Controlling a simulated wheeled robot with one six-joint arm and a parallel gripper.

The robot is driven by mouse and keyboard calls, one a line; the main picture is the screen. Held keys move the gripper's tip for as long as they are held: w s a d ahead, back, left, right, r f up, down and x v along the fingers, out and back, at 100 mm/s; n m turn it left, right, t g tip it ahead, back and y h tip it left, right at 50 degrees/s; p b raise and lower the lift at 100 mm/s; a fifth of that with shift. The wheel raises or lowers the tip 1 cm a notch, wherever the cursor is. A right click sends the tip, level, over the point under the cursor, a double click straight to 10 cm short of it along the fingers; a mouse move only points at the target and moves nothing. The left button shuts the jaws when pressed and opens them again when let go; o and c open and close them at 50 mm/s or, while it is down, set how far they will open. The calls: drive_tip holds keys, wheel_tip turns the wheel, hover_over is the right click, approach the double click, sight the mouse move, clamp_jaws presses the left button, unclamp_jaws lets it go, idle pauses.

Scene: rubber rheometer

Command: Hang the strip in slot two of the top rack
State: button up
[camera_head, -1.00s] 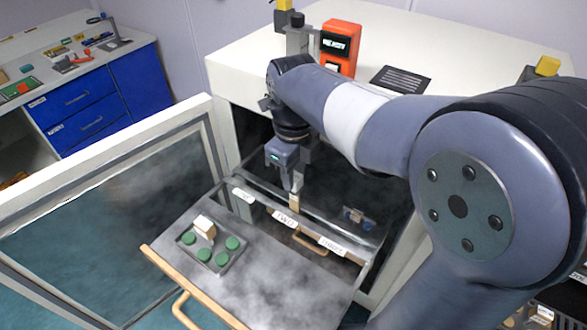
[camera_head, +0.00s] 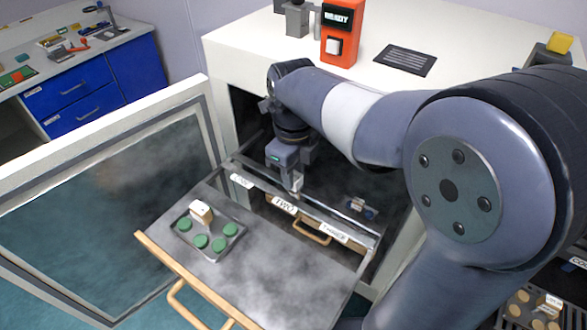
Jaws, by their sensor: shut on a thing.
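The top rack (camera_head: 313,219) is a rail with label plates across the open oven chamber. Its middle plate reads TWO (camera_head: 285,204), with THREE (camera_head: 334,233) to the right and another label (camera_head: 241,181) to the left. My gripper (camera_head: 297,184) points down just behind the rail, close to the TWO plate and slightly right of its middle. Its jaws are shut on the strip. The strip is now mostly hidden at the fingertips and behind the rail. I cannot tell whether it sits in the slot.
A pulled-out metal shelf (camera_head: 285,275) carries a small tray (camera_head: 184,247) with green discs and a pale block (camera_head: 201,212). The oven's glass door (camera_head: 100,210) stands open at left. A small metal item (camera_head: 361,208) lies inside the chamber at right. An orange controller (camera_head: 342,35) stands on top.

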drive_tip(key=shift+f+b, duration=0.45)
drive_tip(key=shift+f, duration=0.45)
drive_tip(key=o, duration=1.1)
drive_tip(key=shift+r, duration=0.1)
drive_tip(key=shift+c, duration=0.2)
drive_tip(key=shift+r, duration=0.1)
wheel_tip(320, 180, up, 6)
drive_tip(key=p, duration=0.6)
drive_tip(key=shift+s+d, duration=0.1)
